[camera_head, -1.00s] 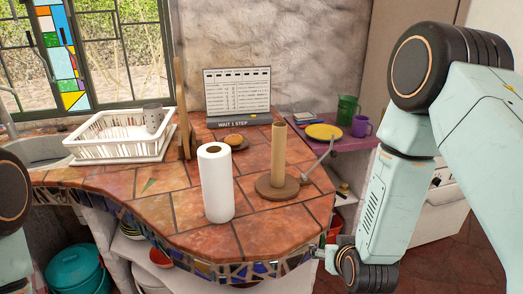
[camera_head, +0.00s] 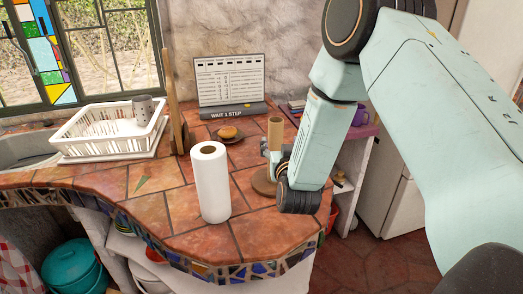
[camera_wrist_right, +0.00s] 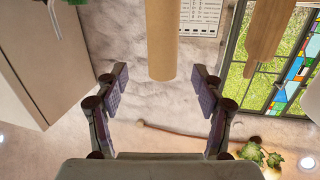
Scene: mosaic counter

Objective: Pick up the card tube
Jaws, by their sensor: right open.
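The card tube (camera_head: 275,133) is a tan cardboard cylinder standing upright on a round brown base (camera_head: 262,182) on the tiled counter. My right arm hides part of its lower length and part of the base. My right gripper (camera_head: 277,160) is beside the tube, partly hidden by its own wrist. In the right wrist view the gripper (camera_wrist_right: 160,72) is open, and the tube (camera_wrist_right: 162,38) reaches down between the fingertips with a gap on both sides. The fingers do not appear to touch it. My left gripper is out of view.
A white paper roll (camera_head: 212,183) stands just left of the base, close to my right gripper. A sign board (camera_head: 230,85), a small dish with a bun (camera_head: 229,134) and a white dish rack (camera_head: 108,130) are farther back. The counter's front edge (camera_head: 240,270) is curved.

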